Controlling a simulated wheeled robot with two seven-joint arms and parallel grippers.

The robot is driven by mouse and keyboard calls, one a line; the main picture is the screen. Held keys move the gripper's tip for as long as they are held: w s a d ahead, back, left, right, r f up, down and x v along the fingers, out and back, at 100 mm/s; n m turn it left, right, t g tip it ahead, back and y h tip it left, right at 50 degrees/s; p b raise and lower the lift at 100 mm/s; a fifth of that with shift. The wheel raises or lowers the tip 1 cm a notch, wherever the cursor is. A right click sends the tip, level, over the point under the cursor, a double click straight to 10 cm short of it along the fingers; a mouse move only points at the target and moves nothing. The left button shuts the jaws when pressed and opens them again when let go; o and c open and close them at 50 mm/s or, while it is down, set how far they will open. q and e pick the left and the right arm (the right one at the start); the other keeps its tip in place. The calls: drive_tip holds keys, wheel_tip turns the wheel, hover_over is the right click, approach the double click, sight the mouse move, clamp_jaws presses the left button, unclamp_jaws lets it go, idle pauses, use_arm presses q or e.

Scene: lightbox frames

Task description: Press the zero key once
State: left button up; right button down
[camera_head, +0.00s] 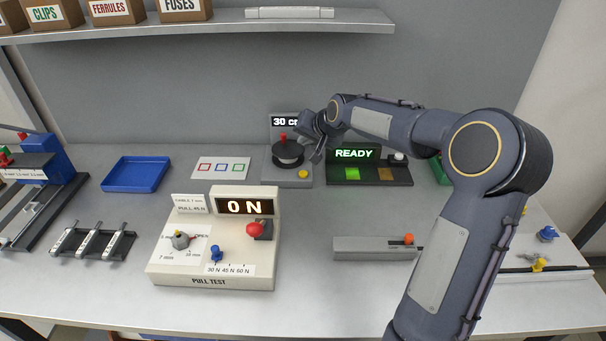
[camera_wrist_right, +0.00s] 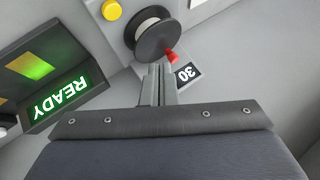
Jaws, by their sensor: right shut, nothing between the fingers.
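The cable-length device (camera_head: 277,180) stands at the back centre, with a dark spool (camera_head: 287,153), a red knob (camera_head: 283,137) and a display starting with "30". Its round yellow key (camera_head: 303,174) sits at the lower right of its front; no label on it is legible. In the right wrist view this yellow key (camera_wrist_right: 111,10) is at the top, left of the spool (camera_wrist_right: 154,34). My right gripper (camera_head: 318,157) is shut and empty, above the right side of the device. Its fingers (camera_wrist_right: 158,78) appear apart from the key. My left gripper is out of view.
The READY panel (camera_head: 369,170) stands just right of the device. In front is the pull-test box (camera_head: 212,260) showing "0 N". A blue tray (camera_head: 136,174) and a card with coloured squares (camera_head: 220,167) lie left. A shelf (camera_head: 230,23) runs above.

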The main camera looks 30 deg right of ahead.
sight(306, 175)
wheel_tip(306, 175, down, 8)
drive_tip(key=b, duration=0.5)
drive_tip(key=shift+b, duration=0.3)
idle(1.5)
drive_tip(key=shift+f+b, duration=0.35)
drive_tip(key=shift+f, duration=0.1)
drive_tip(key=shift+f+b, duration=0.45)
drive_tip(key=shift+f, duration=0.1)
idle(0.5)
idle(0.3)
drive_tip(key=shift+r+p, duration=0.7)
drive_tip(key=shift+r, duration=0.3)
wheel_tip(306, 175, up, 5)
drive_tip(key=p, duration=0.3)
drive_tip(key=shift+p, duration=0.35)
